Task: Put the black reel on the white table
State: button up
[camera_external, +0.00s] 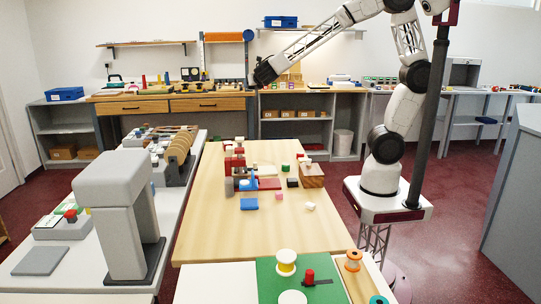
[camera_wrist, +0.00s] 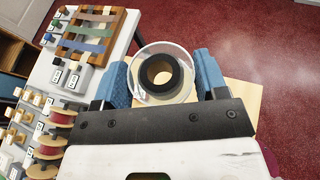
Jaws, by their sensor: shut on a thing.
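My gripper (camera_wrist: 162,80) has its blue fingers on both sides of the black reel (camera_wrist: 160,58) and is shut on it. The reel shows a black ring around a tan centre, inside a pale, clear-looking rim. In the external view my gripper (camera_external: 264,75) is high in the air beyond the far end of the wooden table; the reel is too small to make out there. A long white table (camera_external: 28,284) runs along the left, and a white surface (camera_external: 212,284) lies at the bottom front. I cannot tell which one the task means.
The wooden table (camera_external: 215,225) holds several coloured blocks. A grey machine (camera_external: 118,215) stands on the left white table, with racks of reels (camera_external: 178,157) behind it. The wrist view shows a swatch rack (camera_wrist: 92,35).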

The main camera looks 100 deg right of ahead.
jog(key=w+a+n+t+y, duration=0.8)
jog(key=w+a+n, duration=0.2)
jog(key=w+a, duration=1.4)
jog(key=w+a+n+g+y, duration=0.1)
jog(key=w+a+n+y, duration=0.2)
jog(key=a, duration=0.8)
jog(key=w+a+n+y, duration=0.1)
jog(key=a+n+y, duration=0.35)
jog(key=a, duration=0.65)
jog(key=w+a+n+g+y, duration=0.1)
jog(key=w+a+n+y, duration=0.2)
jog(key=a, duration=0.8)
jog(key=s+a+n+g+y, duration=0.2)
jog(key=s+a+n+g, duration=0.35)
jog(key=a, duration=0.95)
jog(key=s+a+n+g+y, duration=0.2)
jog(key=s+a+n+g, duration=0.4)
jog(key=a, duration=0.8)
jog(key=s+a+n+g+y, duration=0.35)
jog(key=s+a, duration=0.35)
jog(key=a, duration=0.8)
notch_tip(320, 180, down, 18)
jog(key=g, duration=0.1)
jog(key=shift+s+a+n+h, duration=0.2)
jog(key=shift+n+h, duration=0.2)
jog(key=shift+n, duration=0.05)
